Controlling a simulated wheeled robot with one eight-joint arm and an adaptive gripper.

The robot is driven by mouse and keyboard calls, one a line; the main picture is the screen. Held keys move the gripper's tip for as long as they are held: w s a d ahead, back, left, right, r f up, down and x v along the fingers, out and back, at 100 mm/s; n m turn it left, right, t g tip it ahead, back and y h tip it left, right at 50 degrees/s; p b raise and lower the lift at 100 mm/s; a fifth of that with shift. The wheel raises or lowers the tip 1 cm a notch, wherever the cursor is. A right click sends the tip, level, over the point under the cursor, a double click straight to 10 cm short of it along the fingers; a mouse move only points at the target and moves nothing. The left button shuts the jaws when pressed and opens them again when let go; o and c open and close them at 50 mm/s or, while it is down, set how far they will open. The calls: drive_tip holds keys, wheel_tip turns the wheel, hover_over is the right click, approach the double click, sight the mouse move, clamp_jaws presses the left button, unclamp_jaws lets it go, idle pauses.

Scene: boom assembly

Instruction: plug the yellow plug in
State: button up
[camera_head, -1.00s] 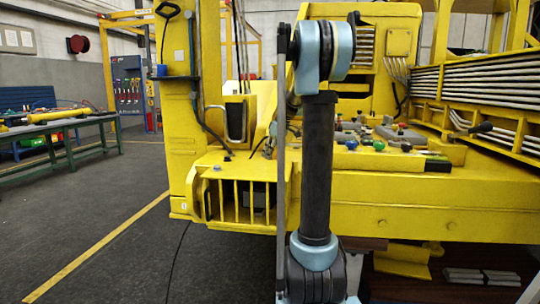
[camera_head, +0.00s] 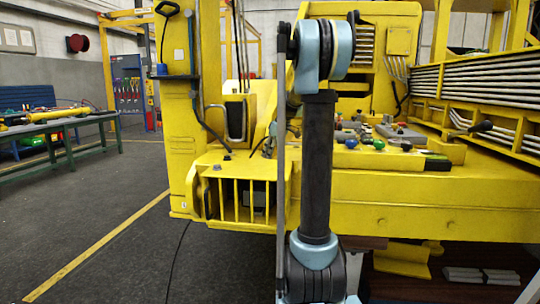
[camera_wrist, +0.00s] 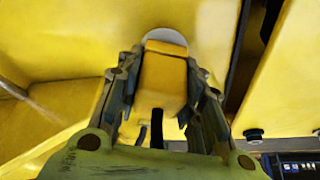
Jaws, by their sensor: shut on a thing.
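My gripper (camera_wrist: 162,88) fills the middle of the wrist view. Its two dark fingers are shut on the yellow plug (camera_wrist: 163,72), a blocky yellow piece between them. A dark strip shows below the plug, between the fingers. A pale grey round patch (camera_wrist: 166,36) lies directly beyond the plug's far end on a yellow surface. I cannot tell whether the plug touches this patch or sits in it. In the head view my gripper and the plug are hidden behind my arm and the yellow machine.
The yellow machine (camera_head: 430,205) fills the middle and right of the head view. Its deck carries small coloured knobs (camera_head: 351,143). A workbench (camera_head: 50,128) stands at the left, with open floor between.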

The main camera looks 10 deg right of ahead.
drive_tip(key=shift+f, duration=0.75)
idle(0.4)
drive_tip(key=o, duration=1.3)
drive_tip(key=shift+c, duration=0.2)
drive_tip(key=v, duration=1.1)
drive_tip(key=shift+d+r, duration=0.15)
drive_tip(key=shift+r, duration=0.2)
drive_tip(key=shift+s, duration=0.1)
